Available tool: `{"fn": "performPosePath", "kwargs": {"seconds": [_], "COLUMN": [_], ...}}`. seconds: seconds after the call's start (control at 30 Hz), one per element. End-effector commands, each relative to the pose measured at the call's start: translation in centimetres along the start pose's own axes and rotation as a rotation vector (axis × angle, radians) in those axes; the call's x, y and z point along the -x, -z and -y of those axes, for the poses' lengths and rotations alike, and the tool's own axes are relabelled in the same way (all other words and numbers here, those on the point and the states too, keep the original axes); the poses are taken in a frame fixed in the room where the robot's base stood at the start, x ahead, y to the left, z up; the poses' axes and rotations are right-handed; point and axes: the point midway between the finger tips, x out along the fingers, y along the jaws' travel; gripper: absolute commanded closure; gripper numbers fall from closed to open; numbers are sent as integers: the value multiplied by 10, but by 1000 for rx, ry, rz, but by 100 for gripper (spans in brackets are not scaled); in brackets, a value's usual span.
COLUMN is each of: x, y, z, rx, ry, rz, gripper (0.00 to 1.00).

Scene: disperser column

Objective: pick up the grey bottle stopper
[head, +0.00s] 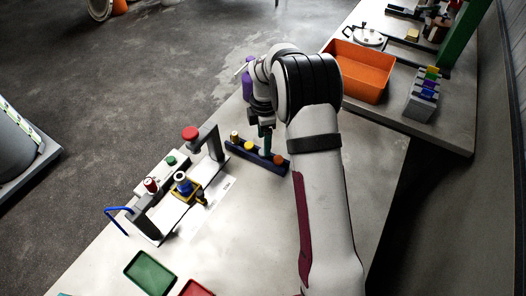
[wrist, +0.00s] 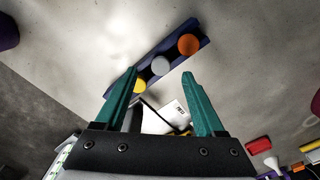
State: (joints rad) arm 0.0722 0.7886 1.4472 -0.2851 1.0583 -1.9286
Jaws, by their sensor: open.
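The grey bottle stopper (wrist: 161,65) sits in a dark blue rack (wrist: 205,44) between an orange stopper (wrist: 188,45) and a yellow stopper (wrist: 139,86). In the head view the rack (head: 240,153) stands on the bench, and my gripper largely hides the grey stopper. My gripper (wrist: 159,75) is open and empty, its teal fingers apart. In the wrist view the grey stopper appears between and just beyond the fingertips. In the head view my gripper (head: 265,140) is over the rack; its exact height above the stopper is unclear.
A press-like device with a red knob (head: 190,132) stands left of the rack. A purple bottle (head: 247,86) is behind my wrist. An orange bin (head: 358,72) stands at the upper right. A green tray (head: 150,272) lies in front.

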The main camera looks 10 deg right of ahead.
Motion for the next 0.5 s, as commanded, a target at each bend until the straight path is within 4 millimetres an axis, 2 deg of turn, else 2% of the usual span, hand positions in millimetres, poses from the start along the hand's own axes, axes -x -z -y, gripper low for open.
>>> {"fn": "performPosePath", "kwargs": {"seconds": [0.1, 0.2, 0.43, 0.5], "x": [-25, -38, -41, -41], "y": [3, 2, 3, 3], "z": [3, 2, 1, 2], "rx": [-1, 0, -1, -1], "ry": [4, 3, 0, 0], "rz": [-1, -1, -1, -1], "gripper": [29, 29, 29, 40]}}
